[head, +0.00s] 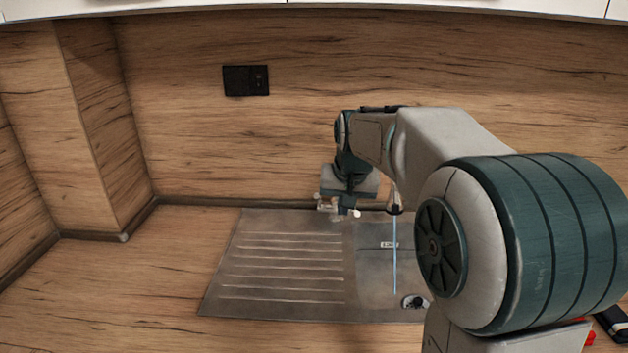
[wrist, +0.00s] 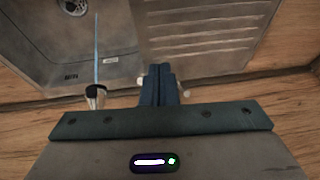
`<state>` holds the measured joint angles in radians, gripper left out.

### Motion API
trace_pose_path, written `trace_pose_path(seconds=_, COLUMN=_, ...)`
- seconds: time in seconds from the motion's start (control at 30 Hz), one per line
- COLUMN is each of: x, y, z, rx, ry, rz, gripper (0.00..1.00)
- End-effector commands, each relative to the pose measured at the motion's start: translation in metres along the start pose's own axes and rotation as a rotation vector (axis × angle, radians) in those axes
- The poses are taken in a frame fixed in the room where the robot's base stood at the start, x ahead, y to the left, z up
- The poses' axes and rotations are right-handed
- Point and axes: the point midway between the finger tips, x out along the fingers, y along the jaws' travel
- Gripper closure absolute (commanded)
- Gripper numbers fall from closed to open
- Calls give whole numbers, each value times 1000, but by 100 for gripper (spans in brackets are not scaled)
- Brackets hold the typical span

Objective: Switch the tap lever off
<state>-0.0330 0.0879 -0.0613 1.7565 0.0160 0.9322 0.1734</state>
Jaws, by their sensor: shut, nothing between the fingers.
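The tap spout (head: 395,208) stands at the back of the sink, partly hidden by my arm. It also shows in the wrist view (wrist: 95,92), left of my fingers. A thin blue stream of water (head: 394,255) runs from it into the basin. My gripper (head: 345,211) is shut and empty, pointing down just left of the spout. In the wrist view its closed fingers (wrist: 160,84) are in front of a small pale part, probably the tap lever, whose rounded end (wrist: 186,93) shows beside them. Whether they touch it, and the lever's full position, I cannot tell.
The metal sink (head: 225,290) has a ribbed drainboard at left and a basin with a drain (head: 415,302) at right, largely behind my arm. A wood splashback rises close behind the tap, with a black socket (head: 246,80). The counter at left is clear.

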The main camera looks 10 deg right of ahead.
Motion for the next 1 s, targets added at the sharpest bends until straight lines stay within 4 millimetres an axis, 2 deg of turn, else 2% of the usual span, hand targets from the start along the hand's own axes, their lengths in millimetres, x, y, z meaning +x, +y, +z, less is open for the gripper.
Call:
trace_pose_path(seconds=0.03, x=0, y=-4, z=-22, rx=10, ry=7, rz=1, gripper=100)
trace_pose_path(seconds=0.2, x=11, y=-15, z=-84, rx=51, ry=38, rz=5, gripper=100)
trace_pose_path(seconds=0.4, x=31, y=-28, z=-147, rx=92, ry=77, rz=10, gripper=100)
trace_pose_path(seconds=0.5, x=41, y=-34, z=-173, rx=109, ry=97, rz=11, gripper=100)
trace_pose_path(seconds=0.7, x=58, y=-42, z=-205, rx=131, ry=124, rz=13, gripper=100)
trace_pose_path(seconds=1.0, x=66, y=-46, z=-215, rx=138, ry=134, rz=13, gripper=100)
